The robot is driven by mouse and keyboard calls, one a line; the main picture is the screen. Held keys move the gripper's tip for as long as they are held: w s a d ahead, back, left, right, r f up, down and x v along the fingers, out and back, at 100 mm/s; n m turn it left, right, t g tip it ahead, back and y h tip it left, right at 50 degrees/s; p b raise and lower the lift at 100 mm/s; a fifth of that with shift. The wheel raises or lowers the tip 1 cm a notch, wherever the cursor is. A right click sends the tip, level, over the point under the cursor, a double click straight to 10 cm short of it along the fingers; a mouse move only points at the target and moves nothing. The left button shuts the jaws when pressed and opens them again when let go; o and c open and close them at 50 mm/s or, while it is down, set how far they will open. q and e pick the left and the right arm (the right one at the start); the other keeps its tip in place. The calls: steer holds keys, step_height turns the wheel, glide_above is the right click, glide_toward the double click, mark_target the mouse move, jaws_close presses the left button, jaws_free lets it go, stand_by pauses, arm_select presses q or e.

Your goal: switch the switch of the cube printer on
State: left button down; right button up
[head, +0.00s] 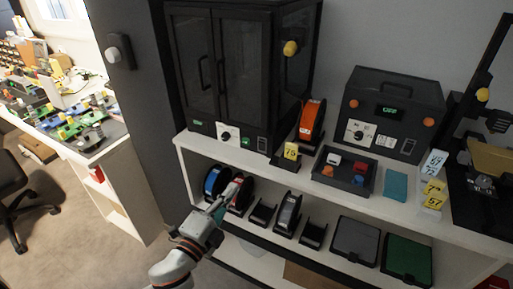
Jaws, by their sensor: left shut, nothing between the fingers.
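A tall black enclosure (220,65) with two glazed doors stands on the left of the white shelf top. Its lower front has a white dial panel (228,133) and a small dark rocker-like part (262,144). A smaller black box (395,100) stands to its right, with a green display, a white dial panel (358,134) and a similar small part (408,146). I cannot tell which machine is the cube printer or read any switch's position. My left gripper (229,193) is shut and empty, below the tall enclosure, in front of the lower shelf's spools. My right gripper is not in view.
A blue spool (211,181) and black holders are on the lower shelf. The white shelf top (205,149) holds an orange spool (311,120), a parts tray (344,184) and yellow tags. A dark open-framed machine (486,200) stands far right.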

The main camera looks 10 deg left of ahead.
mark_target(261, 143)
arm_select(q)
steer(key=shift+w+d+r+m+h, duration=0.15)
steer(key=shift+r+m, duration=0.2)
steer(key=shift+r, duration=0.25)
steer(key=shift+w+d+r+m+h, duration=0.15)
steer(key=shift+r+m, duration=0.2)
steer(key=shift+r, duration=0.25)
steer(key=p+x, duration=0.1)
steer(key=x, duration=1.3)
steer(key=shift+a+r+p, duration=0.1)
steer(key=shift+r+p, duration=0.1)
steer(key=shift+p, duration=0.2)
steer(key=shift+w+r, duration=0.2)
steer(key=shift+w, duration=0.15)
steer(key=shift+s, duration=0.1)
